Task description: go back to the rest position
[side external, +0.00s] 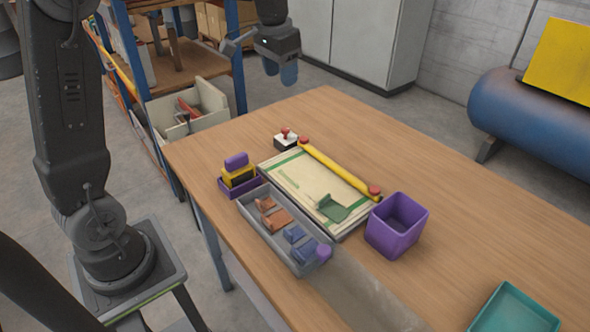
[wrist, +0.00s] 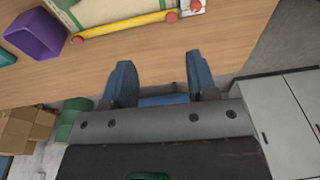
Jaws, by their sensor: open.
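My gripper (side external: 284,72) hangs in the air beyond the far left end of the table in the side view, apart from everything on it. Its two blue fingers (wrist: 160,82) show spread apart in the wrist view with nothing between them. The wooden table (side external: 440,180) lies below and in front of it. The wrist view shows the table's edge near the fingertips, with the purple bin (wrist: 36,34) and the yellow bar (wrist: 125,24) beyond.
A blue-post shelf (side external: 236,65) stands behind. The table's right side is mostly clear.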

